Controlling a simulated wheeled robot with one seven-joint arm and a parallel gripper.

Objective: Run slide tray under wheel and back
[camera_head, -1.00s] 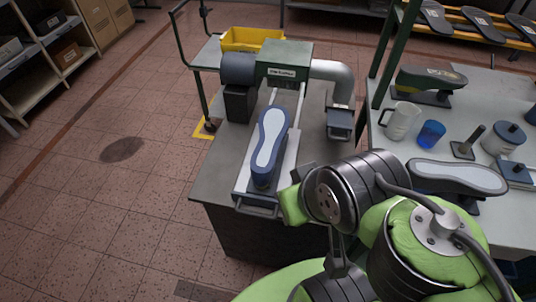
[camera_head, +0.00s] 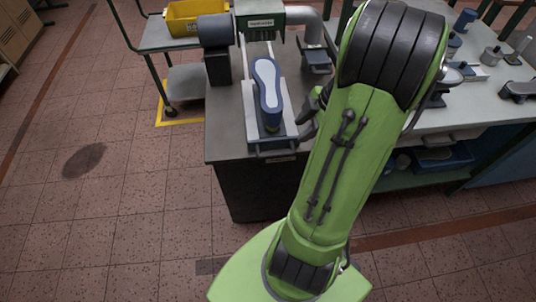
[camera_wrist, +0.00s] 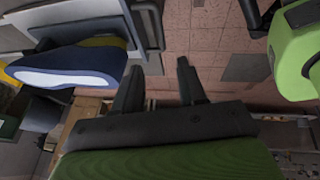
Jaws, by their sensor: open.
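The slide tray (camera_head: 290,134) is a flat grey plate on rails on the machine bench, with a bar handle (camera_head: 272,152) at its near end. A blue shoe last (camera_head: 267,88) with a pale sole lies on it; the last also shows at the left of the wrist view (camera_wrist: 68,68). The green wheel housing (camera_head: 262,20) stands behind the tray; the wheel itself is not clearly visible. My gripper (camera_head: 308,118) is right of the tray's near end, partly hidden by my arm. In the wrist view my gripper (camera_wrist: 160,75) is open and empty, with the handle (camera_wrist: 150,24) ahead of its fingers.
A dark motor (camera_head: 215,31) stands left of the housing. A grey block on a bracket (camera_head: 316,57) is right of the tray. A yellow bin (camera_head: 190,16) sits on a trolley behind left. A side table (camera_head: 470,105) with tools is at right. Floor at left is clear.

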